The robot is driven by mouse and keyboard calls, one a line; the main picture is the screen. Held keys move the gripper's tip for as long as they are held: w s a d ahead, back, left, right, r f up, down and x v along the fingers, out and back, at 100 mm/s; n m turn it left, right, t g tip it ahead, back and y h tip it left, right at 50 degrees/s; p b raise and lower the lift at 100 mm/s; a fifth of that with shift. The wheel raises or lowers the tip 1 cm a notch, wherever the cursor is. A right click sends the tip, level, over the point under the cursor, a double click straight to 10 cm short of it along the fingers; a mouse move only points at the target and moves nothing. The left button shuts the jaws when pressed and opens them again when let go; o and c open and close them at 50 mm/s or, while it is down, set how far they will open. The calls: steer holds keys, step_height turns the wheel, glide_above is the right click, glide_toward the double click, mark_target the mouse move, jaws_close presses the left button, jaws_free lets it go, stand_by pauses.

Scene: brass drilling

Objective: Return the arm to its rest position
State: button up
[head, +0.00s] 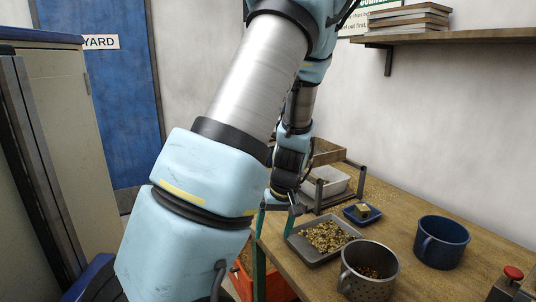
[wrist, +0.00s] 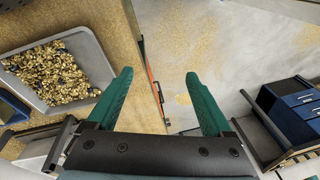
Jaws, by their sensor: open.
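My arm crosses the head view from the top to the lower left, and its blue and silver links hide part of the scene. My gripper (head: 278,222) hangs at the table's left edge, beside the grey tray of brass chips. In the wrist view its two green fingers (wrist: 158,77) stand wide apart with nothing between them. The table edge and the floor show beyond them.
The wooden table (head: 400,205) holds a grey chip tray (head: 301,252), a perforated mug (head: 367,283), a blue mug (head: 441,243), a small blue dish (head: 374,217) and a red button (head: 513,272). An orange bin (head: 279,285) stands below. A shelf (head: 470,35) juts from the wall.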

steer(key=s+a+r+m+t+h, duration=0.1)
steer(key=s+a+r+m+h, duration=0.15)
steer(key=s+a+r, duration=0.65)
steer(key=s+b+x, duration=0.2)
steer(key=b+x, duration=0.7)
steer(key=b, duration=0.1)
steer(key=shift+w+d+f+m+g, duration=0.2)
steer(key=shift+f+m+g, duration=0.25)
steer(key=shift+f, duration=0.15)
